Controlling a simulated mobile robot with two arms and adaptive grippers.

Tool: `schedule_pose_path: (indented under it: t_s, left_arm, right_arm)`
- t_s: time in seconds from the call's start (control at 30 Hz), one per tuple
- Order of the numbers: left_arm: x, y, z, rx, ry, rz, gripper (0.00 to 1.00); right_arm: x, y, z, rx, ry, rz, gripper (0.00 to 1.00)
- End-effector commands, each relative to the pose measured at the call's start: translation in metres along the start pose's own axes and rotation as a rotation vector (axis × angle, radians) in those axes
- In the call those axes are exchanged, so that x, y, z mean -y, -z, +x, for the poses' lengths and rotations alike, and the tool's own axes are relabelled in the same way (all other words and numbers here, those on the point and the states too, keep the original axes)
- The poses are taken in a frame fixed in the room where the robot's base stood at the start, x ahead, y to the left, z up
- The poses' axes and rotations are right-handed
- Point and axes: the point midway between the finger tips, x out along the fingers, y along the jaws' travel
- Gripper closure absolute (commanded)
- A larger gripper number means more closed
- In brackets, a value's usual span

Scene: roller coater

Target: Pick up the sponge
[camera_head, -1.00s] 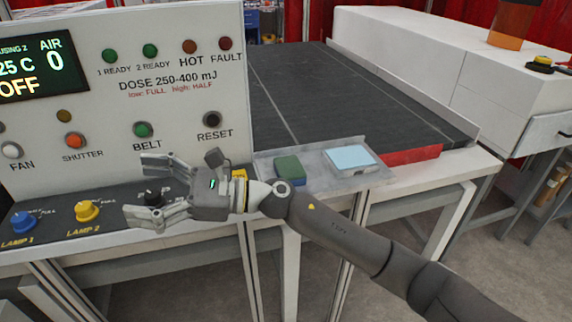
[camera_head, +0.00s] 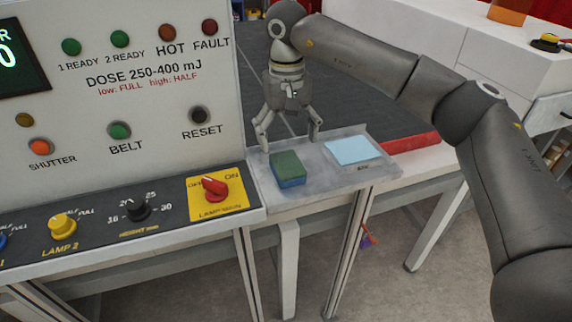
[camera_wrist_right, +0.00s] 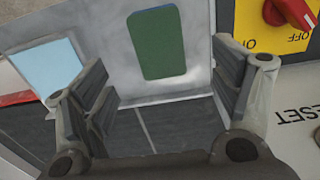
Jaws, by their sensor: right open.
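The sponge (camera_head: 288,168), green on top and blue below, lies on a grey metal tray (camera_head: 326,183) right of the control panel. My right gripper (camera_head: 290,142) points down above the back of the tray, just behind the sponge in the head view. It is open and empty. In the right wrist view the green face of the sponge (camera_wrist_right: 157,42) shows beyond and between the open fingers (camera_wrist_right: 165,88), apart from them. My left gripper is not in view.
A light blue pad (camera_head: 352,151) lies on the tray right of the sponge. The control panel (camera_head: 125,100) stands left, with a red lamp switch (camera_head: 214,187) near the tray. A dark belt (camera_head: 345,95) runs behind, with a red strip (camera_head: 412,143) at its edge.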

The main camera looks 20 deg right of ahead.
Motion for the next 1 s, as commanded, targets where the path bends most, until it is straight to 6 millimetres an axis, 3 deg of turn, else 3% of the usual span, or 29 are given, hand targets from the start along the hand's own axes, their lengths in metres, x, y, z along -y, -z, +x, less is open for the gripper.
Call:
schedule_pose_path:
  t_s: [0.1, 0.37, 0.67, 0.97, 1.0]
  left_arm:
    - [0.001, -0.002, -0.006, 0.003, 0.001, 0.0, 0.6]
    - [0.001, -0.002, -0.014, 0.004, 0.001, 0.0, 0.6]
    - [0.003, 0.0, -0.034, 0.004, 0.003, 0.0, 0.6]
    - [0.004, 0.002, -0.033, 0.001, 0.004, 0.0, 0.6]
    - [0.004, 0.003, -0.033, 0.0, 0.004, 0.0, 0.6]
  right_arm:
    - [0.0, -0.001, 0.019, 0.003, 0.001, 0.0, 0.17]
    - [0.0, -0.002, 0.04, 0.003, 0.003, 0.0, 0.17]
    - [-0.002, -0.007, 0.08, 0.003, 0.005, 0.0, 0.17]
    - [-0.002, -0.006, 0.087, 0.0, 0.005, 0.0, 0.17]
    - [-0.002, -0.006, 0.087, 0.0, 0.005, 0.0, 0.22]
